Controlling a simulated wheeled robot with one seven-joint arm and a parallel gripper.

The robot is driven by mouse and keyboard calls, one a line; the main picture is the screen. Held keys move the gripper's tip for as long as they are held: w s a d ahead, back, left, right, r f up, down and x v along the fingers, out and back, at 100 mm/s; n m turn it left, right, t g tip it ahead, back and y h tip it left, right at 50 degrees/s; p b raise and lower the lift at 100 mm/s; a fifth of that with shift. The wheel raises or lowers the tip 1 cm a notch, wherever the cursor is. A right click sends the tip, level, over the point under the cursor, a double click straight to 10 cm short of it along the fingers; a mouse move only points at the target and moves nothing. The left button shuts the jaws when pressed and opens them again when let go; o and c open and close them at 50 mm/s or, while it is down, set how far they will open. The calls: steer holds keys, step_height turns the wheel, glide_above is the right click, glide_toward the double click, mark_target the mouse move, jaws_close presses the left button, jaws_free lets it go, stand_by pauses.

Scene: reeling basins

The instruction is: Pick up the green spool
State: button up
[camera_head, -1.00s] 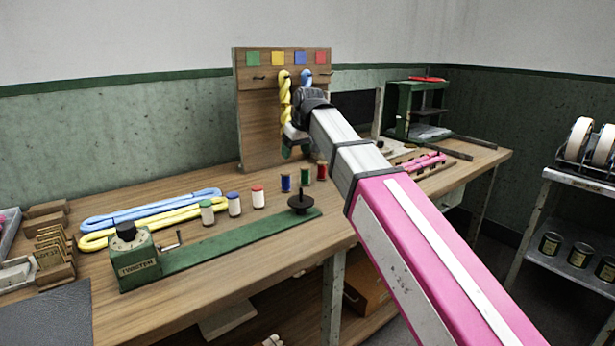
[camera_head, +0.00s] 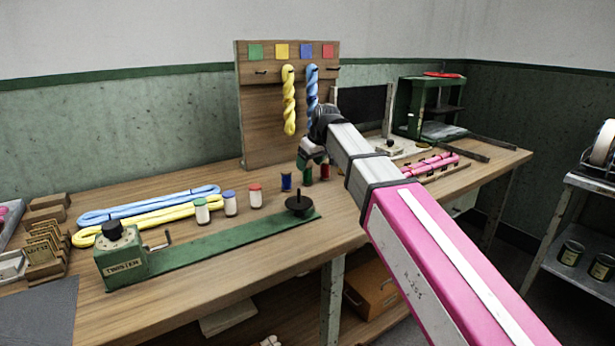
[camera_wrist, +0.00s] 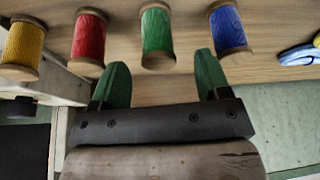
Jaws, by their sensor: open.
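The green spool (camera_wrist: 156,33) stands on the table in the wrist view, between a red spool (camera_wrist: 89,40) and a blue spool (camera_wrist: 229,29). My gripper (camera_wrist: 157,75) is open and empty, and the green spool lies just beyond the gap between its green fingertips. In the head view the green spool (camera_head: 307,174) shows between the blue spool (camera_head: 286,181) and the red spool (camera_head: 324,172), partly hidden by my gripper (camera_head: 309,160) above it. I cannot tell the exact height of the fingers over the table.
A yellow spool (camera_wrist: 22,45) stands left of the red one in the wrist view. White spools with coloured tops (camera_head: 229,203), a green twisting tool (camera_head: 125,258) and a peg board with skeins (camera_head: 255,120) are nearby. Bare wood (camera_head: 240,270) lies in front.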

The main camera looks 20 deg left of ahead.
mark_target(308, 166)
steer(key=shift+x, duration=2.6)
steer(key=shift+w+r, duration=0.1)
steer(key=shift+w, duration=0.05)
steer(key=c, duration=1)
